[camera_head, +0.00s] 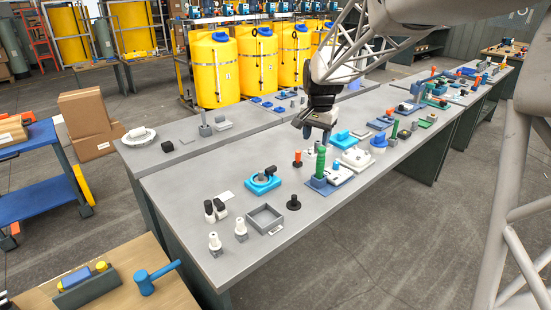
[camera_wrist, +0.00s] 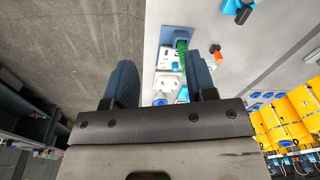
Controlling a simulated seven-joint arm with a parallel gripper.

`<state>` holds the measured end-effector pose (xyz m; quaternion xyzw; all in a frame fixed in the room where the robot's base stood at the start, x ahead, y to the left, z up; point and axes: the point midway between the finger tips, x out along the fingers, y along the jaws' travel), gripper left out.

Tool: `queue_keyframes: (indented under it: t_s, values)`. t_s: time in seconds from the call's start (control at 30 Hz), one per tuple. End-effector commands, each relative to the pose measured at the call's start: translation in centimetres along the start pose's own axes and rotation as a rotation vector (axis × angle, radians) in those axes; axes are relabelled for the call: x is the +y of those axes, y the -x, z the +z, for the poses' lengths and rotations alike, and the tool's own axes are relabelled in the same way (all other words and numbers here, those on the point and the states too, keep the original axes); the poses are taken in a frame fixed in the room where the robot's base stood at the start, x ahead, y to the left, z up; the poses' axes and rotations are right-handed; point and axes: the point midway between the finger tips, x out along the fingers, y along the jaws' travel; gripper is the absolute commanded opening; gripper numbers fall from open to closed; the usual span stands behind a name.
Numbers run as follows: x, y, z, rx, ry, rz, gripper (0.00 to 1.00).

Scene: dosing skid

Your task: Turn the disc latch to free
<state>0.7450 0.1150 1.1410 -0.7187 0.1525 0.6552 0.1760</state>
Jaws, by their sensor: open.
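I cannot tell for certain which fitting is the disc latch. A white plate with a round raised part (camera_head: 355,158) lies on the bench, right of the tall green handle (camera_head: 320,162). A blue fitting with a round body and a dark knob (camera_head: 262,184) lies further left, and it also shows at the top of the wrist view (camera_wrist: 238,8). My gripper (camera_head: 307,130) hangs above the bench, apart from the fittings. In the wrist view my gripper (camera_wrist: 162,78) is open and empty, with a white fitting (camera_wrist: 168,86) seen between its fingers, partly hidden.
An orange-topped peg (camera_head: 297,159) stands left of the green handle. A grey open tray (camera_head: 265,219) and a black knob (camera_head: 293,202) are near the front edge. Several fittings crowd the bench to the right. Yellow tanks (camera_head: 213,70) stand behind.

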Motion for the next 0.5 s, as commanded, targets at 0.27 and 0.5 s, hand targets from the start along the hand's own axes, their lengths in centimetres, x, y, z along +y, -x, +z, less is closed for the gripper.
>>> queue_keyframes:
  t_s: [0.27,0.5]
  values:
    - [-5.4,-3.9,-3.8,-0.019,-0.065,0.011,0.51]
    - [-9.9,-7.8,-6.6,-0.034,-0.124,0.023,0.51]
